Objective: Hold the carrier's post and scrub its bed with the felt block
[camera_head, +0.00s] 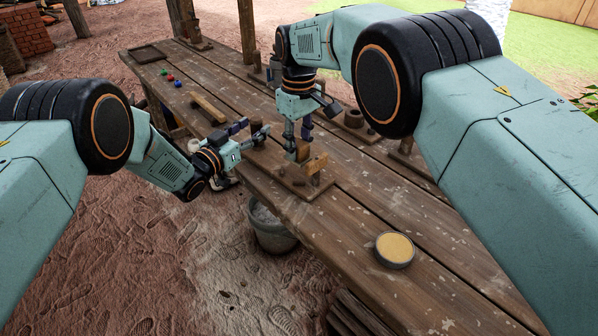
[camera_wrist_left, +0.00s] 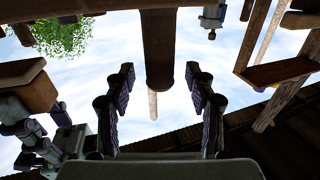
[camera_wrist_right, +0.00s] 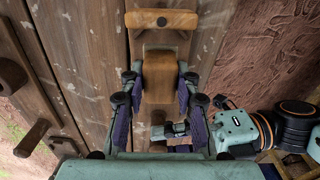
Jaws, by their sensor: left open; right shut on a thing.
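The carrier (camera_head: 318,190), a flat wooden base with raised wooden parts, sits near the table's front edge. My right gripper (camera_head: 303,143) points down over it, shut on the tan felt block (camera_wrist_right: 160,78). The block sits between the fingers in the right wrist view, close beside the carrier's wooden bar (camera_wrist_right: 162,19); whether it touches the bed is hidden. My left gripper (camera_head: 257,132) is open, left of the carrier and apart from it in the head view. In the left wrist view, a dark round post (camera_wrist_left: 158,45) shows beyond its open fingers; I cannot tell which post it is.
A round tin with yellow content (camera_head: 394,249) stands at the table's front right. A grey bucket (camera_head: 270,228) stands below the front edge. A wooden bar (camera_head: 208,107) and small coloured balls (camera_head: 171,78) lie at the back left. The table between tin and carrier is clear.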

